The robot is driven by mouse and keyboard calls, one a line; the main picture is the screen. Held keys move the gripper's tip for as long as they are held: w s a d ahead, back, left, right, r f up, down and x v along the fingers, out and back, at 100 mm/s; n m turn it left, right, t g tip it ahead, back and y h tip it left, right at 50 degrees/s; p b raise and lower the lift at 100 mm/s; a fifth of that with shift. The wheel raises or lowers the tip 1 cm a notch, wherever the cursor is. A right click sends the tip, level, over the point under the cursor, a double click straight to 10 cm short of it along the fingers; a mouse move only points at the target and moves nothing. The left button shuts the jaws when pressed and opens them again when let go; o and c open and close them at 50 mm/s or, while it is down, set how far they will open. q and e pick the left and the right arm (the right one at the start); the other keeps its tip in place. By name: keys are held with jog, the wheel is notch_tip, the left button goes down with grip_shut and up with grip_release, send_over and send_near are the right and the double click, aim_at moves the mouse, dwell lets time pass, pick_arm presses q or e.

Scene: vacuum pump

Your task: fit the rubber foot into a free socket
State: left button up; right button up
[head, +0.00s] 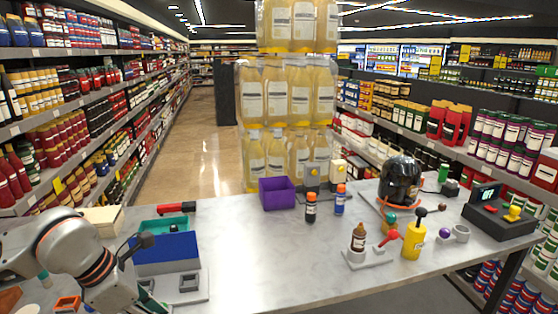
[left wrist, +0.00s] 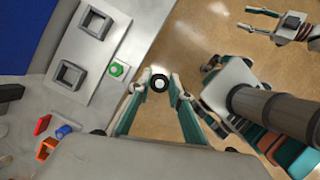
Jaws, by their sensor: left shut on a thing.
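My left gripper (left wrist: 160,82) is shut on a small round black rubber foot (left wrist: 159,84) with a pale centre. In the left wrist view the foot appears over the floor, just beyond the table edge. A grey plate with two raised square sockets, one (left wrist: 96,23) above the other (left wrist: 70,74), lies left of the gripper; both look empty. The plate also shows in the head view (head: 202,291), beside a blue block (head: 167,254). There my left gripper (head: 150,297) is partly hidden at the bottom edge. My right gripper (left wrist: 248,19) is open and empty above the floor.
A green hexagonal piece (left wrist: 119,69) sits between plate and gripper. Red (left wrist: 42,124), blue (left wrist: 64,131) and orange (left wrist: 47,149) items lie at lower left. A purple bin (head: 277,193), bottles (head: 311,207) and a yellow container (head: 413,240) stand farther right. The table's middle is clear.

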pick_arm(q)
jog(key=m+g, duration=0.1)
jog(key=m, duration=0.2)
jog(key=m+g, duration=0.1)
jog(key=m, duration=0.3)
jog(key=shift+w+g+h, duration=0.1)
jog(key=shift+g+h, duration=0.2)
jog(key=m+g, duration=0.2)
jog(key=m, duration=0.3)
jog(key=shift+m, duration=0.4)
jog(key=m+g+y, duration=0.1)
jog(key=m, duration=0.2)
jog(key=m+y, duration=0.1)
jog(key=m, duration=0.2)
jog(key=shift+g+y, duration=0.3)
jog(key=shift+g, duration=0.1)
jog(key=m+y, duration=0.1)
jog(key=m, duration=0.2)
jog(key=m+y, duration=0.1)
jog(key=m, duration=0.1)
jog(key=shift+m, duration=0.4)
